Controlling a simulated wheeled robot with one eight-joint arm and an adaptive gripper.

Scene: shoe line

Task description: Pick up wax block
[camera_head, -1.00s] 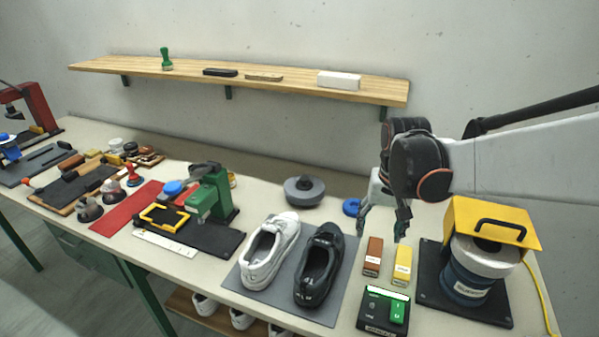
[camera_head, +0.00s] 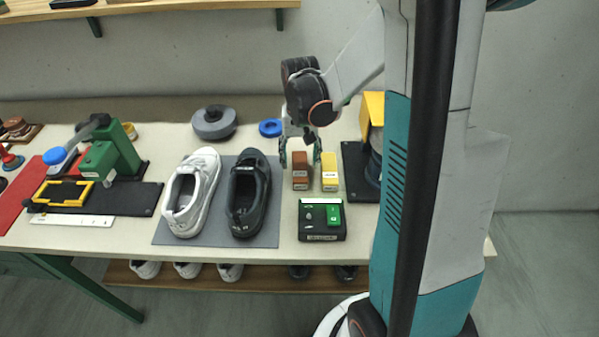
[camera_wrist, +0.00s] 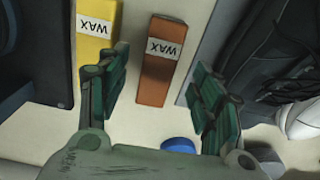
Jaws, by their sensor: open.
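A brown wax block (camera_head: 300,170) stands on the table, right of the shoes; its white WAX label shows in the wrist view (camera_wrist: 157,75). A yellow wax block (camera_head: 329,171) stands just right of it; in the wrist view it is at the upper left (camera_wrist: 96,22). My gripper (camera_head: 300,160) is open and empty at the brown block. In the wrist view my gripper's fingertips (camera_wrist: 158,64) appear on either side of the brown block, and the left finger partly covers the yellow block's near end. I cannot tell the exact height of the fingertips.
A black box with a green panel (camera_head: 321,219) stands in front of the blocks. A grey mat (camera_head: 262,232) with a white shoe (camera_head: 189,190) and a black shoe (camera_head: 248,195) lies left. A blue ring (camera_head: 271,127) is behind. A black-based machine (camera_head: 358,180) stands right.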

